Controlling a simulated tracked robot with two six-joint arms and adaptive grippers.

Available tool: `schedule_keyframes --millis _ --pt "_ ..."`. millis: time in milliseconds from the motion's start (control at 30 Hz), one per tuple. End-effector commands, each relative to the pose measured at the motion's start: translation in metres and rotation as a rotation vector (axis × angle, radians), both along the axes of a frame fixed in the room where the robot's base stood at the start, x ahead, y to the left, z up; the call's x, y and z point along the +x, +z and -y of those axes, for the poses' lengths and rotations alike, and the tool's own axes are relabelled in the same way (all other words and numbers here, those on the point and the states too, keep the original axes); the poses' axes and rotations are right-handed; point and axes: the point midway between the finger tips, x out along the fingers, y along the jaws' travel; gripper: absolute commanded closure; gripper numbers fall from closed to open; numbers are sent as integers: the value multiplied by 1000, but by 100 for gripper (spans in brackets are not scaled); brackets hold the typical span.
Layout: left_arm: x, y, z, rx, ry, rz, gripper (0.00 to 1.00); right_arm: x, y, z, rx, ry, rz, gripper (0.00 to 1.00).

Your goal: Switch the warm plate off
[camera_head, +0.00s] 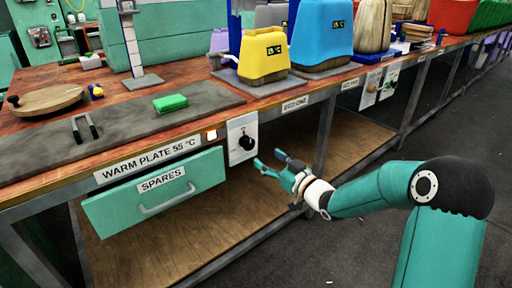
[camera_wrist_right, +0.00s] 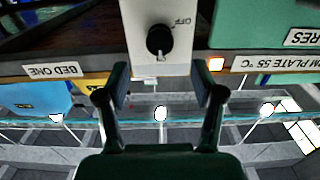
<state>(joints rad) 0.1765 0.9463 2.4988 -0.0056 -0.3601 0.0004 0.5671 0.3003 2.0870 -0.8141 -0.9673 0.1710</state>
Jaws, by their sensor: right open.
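The warm plate's dial, a black knob (camera_head: 246,142) on a white switch panel (camera_head: 236,154), sits on the bench's front edge. The knob also shows in the right wrist view (camera_wrist_right: 159,40), with "OFF" printed beside it. A pale mark on the knob does not point at "OFF". The small lamp (camera_head: 211,135) beside the panel glows orange. The grey warm plate (camera_head: 45,145) lies on the bench above the "WARM PLATE 55 °C" label (camera_head: 148,160). My right gripper (camera_head: 269,159) is open and empty, in front of the panel, apart from the knob. My left gripper is out of view.
A teal "SPARES" drawer (camera_head: 110,213) with a metal handle is left of the panel. A green block (camera_head: 170,102) and a black handle (camera_head: 85,128) are on the plate. Open floor lies right of the bench.

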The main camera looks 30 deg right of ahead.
Motion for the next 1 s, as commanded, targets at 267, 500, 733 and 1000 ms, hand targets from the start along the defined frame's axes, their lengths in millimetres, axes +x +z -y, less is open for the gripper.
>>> schedule_keyframes --millis 267,500,733,1000 --pt "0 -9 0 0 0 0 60 58 -2 -5 1 1 1 32" --pt "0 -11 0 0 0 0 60 85 -1 -6 0 -2 0 32" --pt "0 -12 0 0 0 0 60 90 0 -6 2 -2 -1 32" --pt "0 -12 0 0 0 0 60 89 0 -6 2 -3 -1 52"
